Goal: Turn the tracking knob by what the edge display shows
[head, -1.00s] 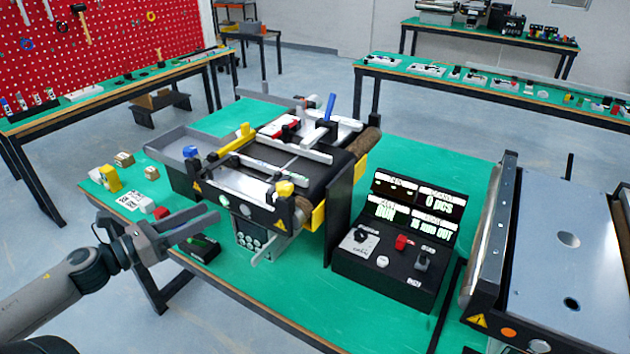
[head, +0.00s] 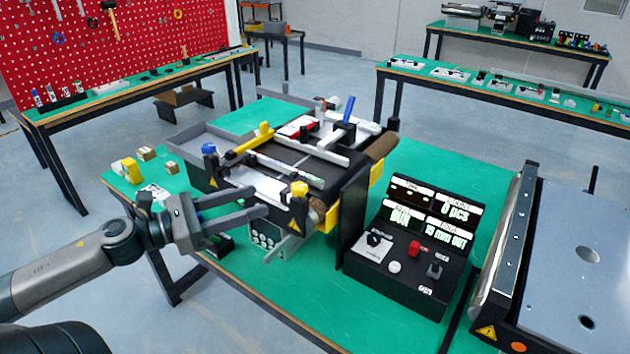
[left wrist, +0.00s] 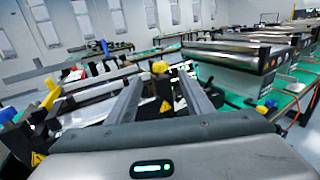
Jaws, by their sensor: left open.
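The mini conveyor (head: 325,170) stands on the green table. A yellow knob (head: 299,188) tops its near front corner, and a blue knob (head: 209,149) tops its left corner. I cannot read which one is the tracking knob. A black console (head: 400,278) right of the conveyor has lit displays; the lower right one (head: 447,233) appears to read "15 mm OUT". My left gripper (head: 265,203) is open and empty, just left of the near yellow knob and apart from it. In the left wrist view, a yellow knob (left wrist: 164,106) shows between the spread fingers.
The console carries a black dial (head: 375,239), a white button (head: 394,267) and a red switch (head: 414,248). A larger steel-topped machine (head: 570,250) fills the right side. Small blocks (head: 146,153) lie on the table's left end.

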